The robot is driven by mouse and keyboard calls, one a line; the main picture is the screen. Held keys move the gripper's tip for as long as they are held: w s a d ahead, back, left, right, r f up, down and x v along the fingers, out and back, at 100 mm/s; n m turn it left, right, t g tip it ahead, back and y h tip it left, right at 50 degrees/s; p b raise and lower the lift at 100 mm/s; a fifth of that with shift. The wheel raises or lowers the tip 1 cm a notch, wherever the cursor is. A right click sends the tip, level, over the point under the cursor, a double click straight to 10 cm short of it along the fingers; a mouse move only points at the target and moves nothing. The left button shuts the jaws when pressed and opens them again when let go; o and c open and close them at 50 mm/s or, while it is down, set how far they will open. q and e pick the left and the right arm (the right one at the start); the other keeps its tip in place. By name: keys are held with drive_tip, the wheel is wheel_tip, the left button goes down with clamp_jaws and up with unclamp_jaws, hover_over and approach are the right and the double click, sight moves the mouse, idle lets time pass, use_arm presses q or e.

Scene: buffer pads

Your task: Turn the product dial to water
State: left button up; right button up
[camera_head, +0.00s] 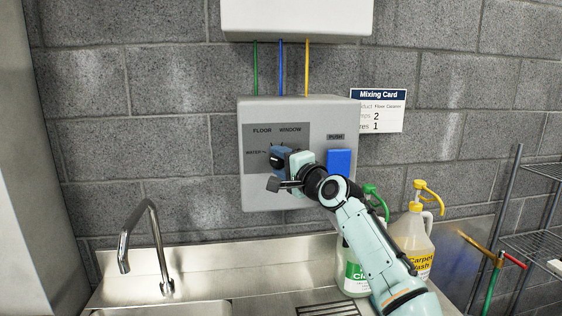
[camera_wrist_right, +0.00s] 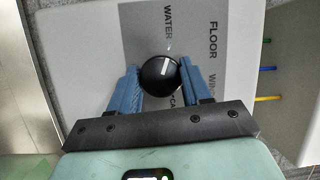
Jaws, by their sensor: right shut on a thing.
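The dispenser (camera_head: 258,193) is a grey wall box with the labels FLOOR, WINDOW and WATER around its dial. The round black product dial (camera_wrist_right: 160,74) shows in the right wrist view, its white mark pointing up and slightly right, close to the tick by the WATER label (camera_wrist_right: 168,22). The FLOOR label (camera_wrist_right: 213,38) lies right of it there. My right gripper (camera_wrist_right: 160,80) has its two blue fingers on either side of the dial, shut on it. In the head view my right gripper (camera_head: 281,160) covers most of the dial. My left gripper is not in view.
A blue PUSH button (camera_head: 340,162) sits right of the dial. A mixing card (camera_head: 381,111) hangs beside the box. Jugs, including a carpet wash jug (camera_head: 412,240), stand below right. A faucet (camera_head: 150,245) rises from the sink at lower left.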

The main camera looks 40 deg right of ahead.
drive_tip(key=shift+s+r, duration=0.1)
drive_tip(key=shift+r, duration=0.1)
drive_tip(key=o, duration=1)
drive_tip(key=shift+f, duration=0.1)
drive_tip(key=shift+o, duration=0.2)
drive_tip(key=shift+s+f, duration=0.1)
drive_tip(key=shift+s, duration=0.1)
drive_tip(key=s+b, duration=0.2)
drive_tip(key=s, duration=0.1)
drive_tip(key=s+b, duration=0.1)
drive_tip(key=shift+s+a+f+b, duration=0.2)
drive_tip(key=shift+s+f+b, duration=0.05)
drive_tip(key=shift+b, duration=0.15)
use_arm(q)
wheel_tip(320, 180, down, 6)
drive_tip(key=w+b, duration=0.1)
drive_tip(key=b, duration=0.2)
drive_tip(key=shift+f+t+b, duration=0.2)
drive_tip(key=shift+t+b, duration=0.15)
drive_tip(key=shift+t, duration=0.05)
use_arm(e)
approach(281, 163)
drive_tip(key=s, duration=0.4)
drive_tip(key=shift+a+r, duration=0.2)
drive_tip(key=shift+a, duration=0.15)
drive_tip(key=shift+w, duration=0.1)
